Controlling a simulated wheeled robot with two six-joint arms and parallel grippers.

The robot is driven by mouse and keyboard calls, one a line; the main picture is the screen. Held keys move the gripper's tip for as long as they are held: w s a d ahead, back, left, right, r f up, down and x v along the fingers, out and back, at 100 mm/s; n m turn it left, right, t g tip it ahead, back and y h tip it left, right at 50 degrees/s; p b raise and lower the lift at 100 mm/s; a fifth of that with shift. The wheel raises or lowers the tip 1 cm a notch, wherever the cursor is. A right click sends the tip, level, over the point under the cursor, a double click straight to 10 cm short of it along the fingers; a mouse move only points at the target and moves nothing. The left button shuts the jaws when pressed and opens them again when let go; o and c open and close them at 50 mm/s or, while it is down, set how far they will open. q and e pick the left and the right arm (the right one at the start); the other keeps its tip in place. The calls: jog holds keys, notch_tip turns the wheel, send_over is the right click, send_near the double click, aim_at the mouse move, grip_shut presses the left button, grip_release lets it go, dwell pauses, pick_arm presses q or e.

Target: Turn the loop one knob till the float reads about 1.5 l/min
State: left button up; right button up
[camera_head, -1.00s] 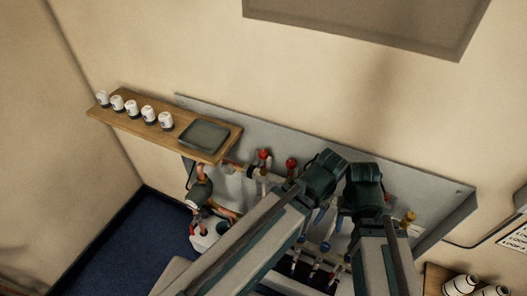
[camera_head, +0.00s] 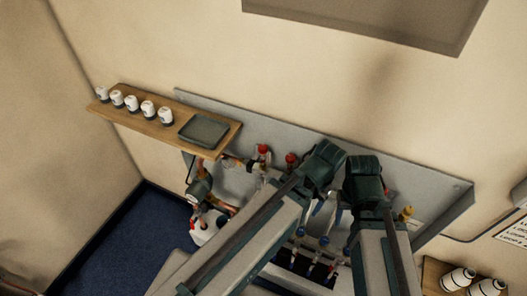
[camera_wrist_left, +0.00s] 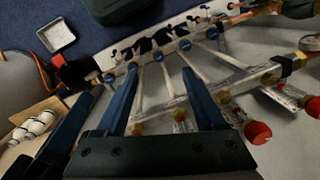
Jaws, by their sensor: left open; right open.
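The blue knobs (camera_head: 324,240) also show in the head view, partly behind my arms. I cannot tell which knob is loop one, and no float reading is legible. My left gripper (camera_wrist_left: 160,72) is open, its blue fingers spread over the tubes with their tips near the blue knobs; contact is unclear. My right gripper (camera_head: 345,214) is open over the manifold, its fingers mostly hidden by its wrist.
Red knobs (camera_wrist_left: 257,132) stand near the left gripper. A wooden shelf (camera_head: 155,131) with several white jars and a dark tray (camera_head: 204,130) is on the wall. A lower shelf (camera_head: 432,277) holds white bottles (camera_head: 459,280). Blue floor (camera_head: 130,240) is clear at left.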

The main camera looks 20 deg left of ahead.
pick_arm(q)
jog(key=w+a+r+p, duration=0.7)
jog(key=r+p, duration=0.1)
jog(key=r, duration=0.1)
jog(key=h+p, duration=0.1)
jog(key=p, duration=0.8)
send_near(263, 147)
notch_tip(263, 147, down, 9)
jog(key=b, duration=1.4)
jog(key=shift+s+a+r, duration=0.1)
jog(key=shift+r, duration=0.1)
jog(key=shift+c, duration=0.2)
grip_shut()
